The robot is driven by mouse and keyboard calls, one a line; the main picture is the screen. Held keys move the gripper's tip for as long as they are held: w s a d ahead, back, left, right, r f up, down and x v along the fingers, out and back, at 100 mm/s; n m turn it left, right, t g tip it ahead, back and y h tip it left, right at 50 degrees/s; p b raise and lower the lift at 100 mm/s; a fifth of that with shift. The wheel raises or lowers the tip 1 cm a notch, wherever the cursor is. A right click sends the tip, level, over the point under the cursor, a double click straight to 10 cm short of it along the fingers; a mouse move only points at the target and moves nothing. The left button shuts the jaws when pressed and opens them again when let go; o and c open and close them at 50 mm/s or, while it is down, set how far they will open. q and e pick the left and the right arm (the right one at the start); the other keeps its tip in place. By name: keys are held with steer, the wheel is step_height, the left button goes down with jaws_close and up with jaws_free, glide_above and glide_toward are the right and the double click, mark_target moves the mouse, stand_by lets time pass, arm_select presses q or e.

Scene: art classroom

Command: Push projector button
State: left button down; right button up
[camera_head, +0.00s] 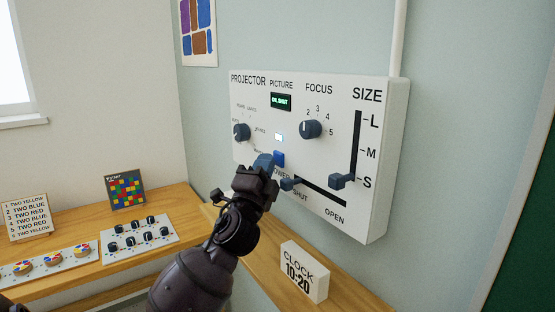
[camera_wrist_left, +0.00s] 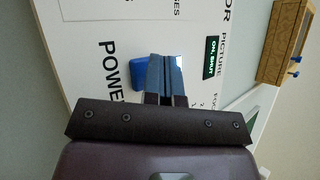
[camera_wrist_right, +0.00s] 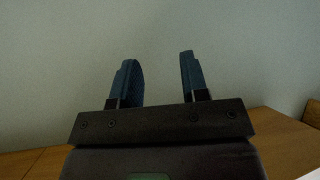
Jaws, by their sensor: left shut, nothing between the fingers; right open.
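The white projector panel (camera_head: 330,215) hangs on the wall in the head view. Its blue power button (camera_head: 279,158) sits above the partly hidden POWER label, and it also shows in the left wrist view (camera_wrist_left: 138,74). The small display (camera_head: 281,101) reads "ON, SHUT" in green. A small light (camera_head: 280,138) above the button is lit. My left gripper (camera_head: 264,162) is shut and empty, its fingertips close beside the button; I cannot tell whether they touch it. The fingers also show in the left wrist view (camera_wrist_left: 167,72). My right gripper (camera_wrist_right: 157,75) is open and empty, facing a plain wall.
The panel has a left dial (camera_head: 241,132), a focus dial (camera_head: 311,129), a size slider knob (camera_head: 342,181) near S and a shutter slider knob (camera_head: 288,184) at SHUT. A clock block (camera_head: 304,272) reading 10:20 stands on the wooden ledge (camera_head: 255,262) below.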

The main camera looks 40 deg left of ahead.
arm_select(q)
steer(key=shift+s, duration=0.35)
arm_select(e)
steer(key=shift+w+r, duration=0.55)
steer(key=shift+r, duration=0.05)
steer(key=shift+s+f, duration=0.15)
arm_select(q)
steer(key=shift+s+a+p, duration=0.2)
steer(key=shift+s+a, duration=0.1)
steer(key=shift+s, duration=0.65)
steer(key=shift+s+a+p, duration=0.25)
steer(key=shift+s+a, duration=0.05)
steer(key=shift+s, duration=0.65)
steer(key=shift+s+a+p, duration=0.2)
steer(key=shift+s+a, duration=0.1)
steer(key=shift+s, duration=0.65)
arm_select(e)
steer(key=shift+w+r, duration=0.35)
steer(key=shift+r, duration=0.45)
steer(key=shift+s+f, duration=0.1)
steer(key=shift+s, duration=0.05)
